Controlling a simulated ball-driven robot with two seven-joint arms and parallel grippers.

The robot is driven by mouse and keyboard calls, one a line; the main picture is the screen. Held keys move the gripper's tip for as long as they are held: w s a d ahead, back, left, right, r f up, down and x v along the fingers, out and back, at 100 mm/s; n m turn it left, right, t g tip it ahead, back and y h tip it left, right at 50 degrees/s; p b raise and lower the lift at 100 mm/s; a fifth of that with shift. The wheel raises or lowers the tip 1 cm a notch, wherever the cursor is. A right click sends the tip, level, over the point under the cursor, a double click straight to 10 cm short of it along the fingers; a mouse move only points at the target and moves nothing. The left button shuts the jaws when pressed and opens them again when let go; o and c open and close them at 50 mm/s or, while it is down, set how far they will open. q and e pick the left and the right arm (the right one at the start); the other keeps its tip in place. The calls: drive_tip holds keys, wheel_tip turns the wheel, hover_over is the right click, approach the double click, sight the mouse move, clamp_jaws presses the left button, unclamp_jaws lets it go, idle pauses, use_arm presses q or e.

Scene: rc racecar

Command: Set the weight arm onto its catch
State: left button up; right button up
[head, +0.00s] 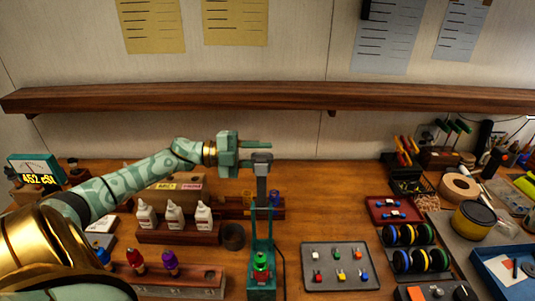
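A green stand (262,283) rises from the middle of the bench, with a small green-and-red piece (261,264) at its base. What looks like the weight arm (261,182) stands upright on it, a grey bar with a grey block (262,158) at the top. My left gripper (262,152) is at this block, its fingers pointing right and spread apart. One finger is above the block; the other is at block height and partly hidden by it. I cannot tell whether they touch. The catch cannot be made out. My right gripper is not in view.
Several white bottles (174,216) stand in a wooden rack to the left. A grey tray (312,284) with small coloured pieces lies right of the stand. Wheels (403,260) and a red tray (380,219) are further right. A wooden shelf (270,97) crosses the wall above the gripper.

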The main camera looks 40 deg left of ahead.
use_arm(q)
drive_tip(key=shift+x, duration=0.85)
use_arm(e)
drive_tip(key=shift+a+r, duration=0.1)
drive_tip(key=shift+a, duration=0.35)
use_arm(q)
clamp_jaws()
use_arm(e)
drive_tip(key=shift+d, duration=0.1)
use_arm(q)
drive_tip(key=shift+d+r, duration=0.1)
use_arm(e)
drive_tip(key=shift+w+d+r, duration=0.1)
